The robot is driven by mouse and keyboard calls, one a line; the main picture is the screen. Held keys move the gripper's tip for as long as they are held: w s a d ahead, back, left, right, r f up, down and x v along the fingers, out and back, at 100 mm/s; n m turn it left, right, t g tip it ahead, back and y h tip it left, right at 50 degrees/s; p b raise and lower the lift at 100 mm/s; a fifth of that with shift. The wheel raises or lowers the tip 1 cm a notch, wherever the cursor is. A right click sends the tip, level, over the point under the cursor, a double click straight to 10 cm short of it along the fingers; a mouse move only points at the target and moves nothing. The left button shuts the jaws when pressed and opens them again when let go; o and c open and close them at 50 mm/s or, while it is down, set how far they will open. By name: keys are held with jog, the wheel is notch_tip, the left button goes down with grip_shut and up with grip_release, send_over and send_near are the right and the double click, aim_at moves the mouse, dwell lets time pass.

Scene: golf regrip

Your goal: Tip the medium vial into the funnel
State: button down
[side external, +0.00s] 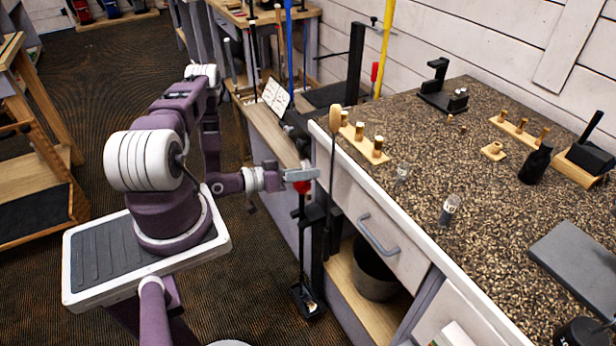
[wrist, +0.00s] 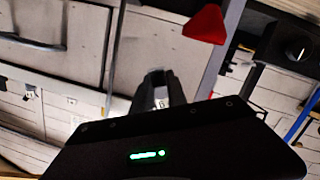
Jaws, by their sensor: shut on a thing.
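A red funnel (side external: 302,187) sits low beside the front of the bench, at the top of an upright golf club shaft. It also shows as a red cone in the wrist view (wrist: 205,24). My gripper (side external: 308,174) is right above or beside the funnel; I cannot tell the exact gap. In the wrist view its fingers (wrist: 158,84) are closed on a small pale thing (wrist: 161,103), probably the medium vial, mostly hidden by the fingers. I cannot make out its tilt or contents.
On the speckled counter (side external: 420,140) stand a labelled clear vial (side external: 448,208) and a smaller clear vial (side external: 403,172). Wooden peg racks (side external: 365,140) and a dark bottle (side external: 536,164) are farther back. The drawer front with its handle (side external: 378,236) is close to my gripper.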

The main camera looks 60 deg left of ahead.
jog(key=n, duration=0.1)
jog(key=f+n, duration=0.1)
jog(key=f+n+h, duration=0.1)
jog(key=n, duration=0.1)
jog(key=shift+d+t, duration=0.3)
jog(key=shift+t, duration=0.1)
jog(key=n, duration=0.1)
jog(key=f+n, duration=0.1)
jog(key=n, duration=0.1)
jog(key=shift+d+h, duration=0.1)
jog(key=shift+h, duration=0.2)
jog(key=shift+n+t, duration=0.4)
jog(key=shift+n, duration=0.4)
jog(key=n, duration=0.1)
jog(key=r+n, duration=0.1)
jog(key=n, duration=0.1)
jog(key=shift+r+t, duration=0.1)
jog(key=shift+t, duration=0.2)
jog(key=n, duration=0.2)
jog(key=a+r+n, duration=0.1)
jog(key=n, duration=0.1)
jog(key=n+t, duration=0.1)
jog(key=n, duration=0.1)
jog(key=shift+a+r, duration=0.15)
jog(key=shift+r, duration=0.05)
dwell(0.6)
